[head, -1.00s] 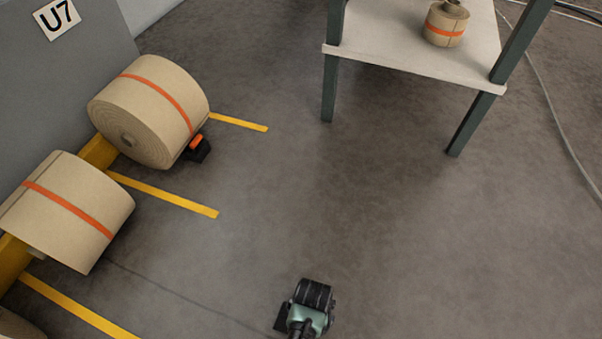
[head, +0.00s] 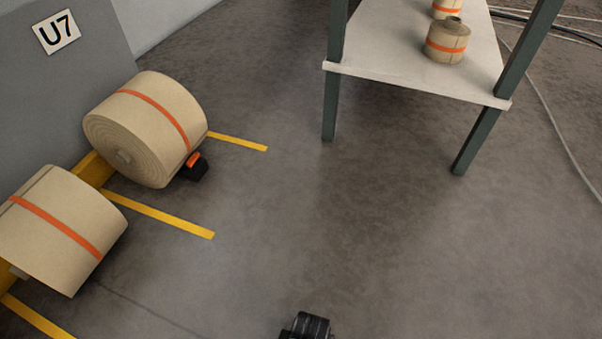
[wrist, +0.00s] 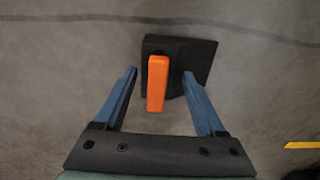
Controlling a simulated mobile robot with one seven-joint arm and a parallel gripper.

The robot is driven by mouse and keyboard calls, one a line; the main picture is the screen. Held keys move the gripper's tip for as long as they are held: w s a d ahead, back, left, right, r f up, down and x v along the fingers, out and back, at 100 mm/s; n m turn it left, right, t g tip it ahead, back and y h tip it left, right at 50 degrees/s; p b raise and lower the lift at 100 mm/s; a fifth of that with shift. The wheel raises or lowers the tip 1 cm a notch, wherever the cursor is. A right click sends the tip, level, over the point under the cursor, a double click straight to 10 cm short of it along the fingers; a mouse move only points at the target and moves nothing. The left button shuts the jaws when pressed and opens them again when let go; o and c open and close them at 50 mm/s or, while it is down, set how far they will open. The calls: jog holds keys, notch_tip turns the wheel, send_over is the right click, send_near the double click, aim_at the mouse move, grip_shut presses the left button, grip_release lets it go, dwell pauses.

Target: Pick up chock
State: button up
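A black chock (wrist: 190,52) with an orange handle (wrist: 157,84) shows on the floor in the wrist view. My gripper (wrist: 159,74) is open, with its two blue fingers on either side of the handle. A gap shows on both sides of the handle. The right finger overlaps the black body in the picture; I cannot tell whether it touches. In the head view only a dark part of my arm shows at the bottom edge, and my fingers are hidden. Another black chock with an orange top (head: 197,168) sits against the far paper roll (head: 150,130).
A nearer roll (head: 62,230) lies at the left by a grey U7 panel (head: 60,75). Yellow lines (head: 160,214) mark the floor there. A table (head: 400,80) with green legs and small rolls (head: 446,42) stands at upper right. The middle floor is clear.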

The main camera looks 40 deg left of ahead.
grip_shut()
jog(key=shift+r, duration=0.1)
